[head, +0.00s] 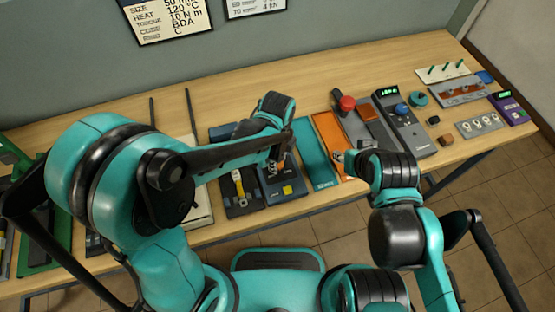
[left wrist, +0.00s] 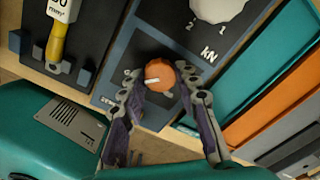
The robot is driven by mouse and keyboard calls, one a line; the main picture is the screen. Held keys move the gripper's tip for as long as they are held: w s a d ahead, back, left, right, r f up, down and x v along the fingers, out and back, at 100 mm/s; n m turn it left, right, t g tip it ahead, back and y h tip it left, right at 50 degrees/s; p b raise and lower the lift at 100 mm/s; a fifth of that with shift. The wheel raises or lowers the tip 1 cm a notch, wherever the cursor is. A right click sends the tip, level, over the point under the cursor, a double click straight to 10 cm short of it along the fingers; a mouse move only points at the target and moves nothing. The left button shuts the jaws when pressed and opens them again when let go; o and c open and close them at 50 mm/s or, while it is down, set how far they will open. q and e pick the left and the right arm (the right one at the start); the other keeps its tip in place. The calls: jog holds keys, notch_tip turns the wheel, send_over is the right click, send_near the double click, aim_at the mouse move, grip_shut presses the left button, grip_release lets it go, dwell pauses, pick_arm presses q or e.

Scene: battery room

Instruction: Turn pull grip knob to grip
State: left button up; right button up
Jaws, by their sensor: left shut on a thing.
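The orange round knob (left wrist: 159,75) with a white pointer line sits on a dark blue-grey panel (left wrist: 152,47) in the left wrist view. My left gripper (left wrist: 155,80) has its two fingers on either side of the knob and is shut on it. Part of the lettering beside the knob is hidden by a finger. In the head view my left gripper (head: 276,160) reaches down over the panel and hides most of the knob. My right gripper (head: 340,156) is over the orange tray, and its fingers are too small to read.
A white dial (left wrist: 218,8) marked kN is on the same panel. A teal tray (head: 316,150) and an orange tray (head: 328,130) lie to the right.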

dwell(0.3)
pick_arm(q)
jog(key=o, duration=1.2)
jog(key=shift+c, duration=0.2)
notch_tip(320, 180, up, 12)
jog(key=s+a+n+t+b, duration=0.1)
jog(key=s+a+n+t, duration=0.1)
jog(key=a+n, duration=0.6)
jog(key=s+a+n+t+b, duration=0.1)
jog(key=s+a+n+t, duration=0.2)
jog(key=a+n, duration=0.6)
jog(key=n+t, duration=0.2)
jog(key=n, duration=0.4)
jog(key=shift+s+a+f+n, duration=0.25)
jog(key=shift+s+a+n, duration=0.05)
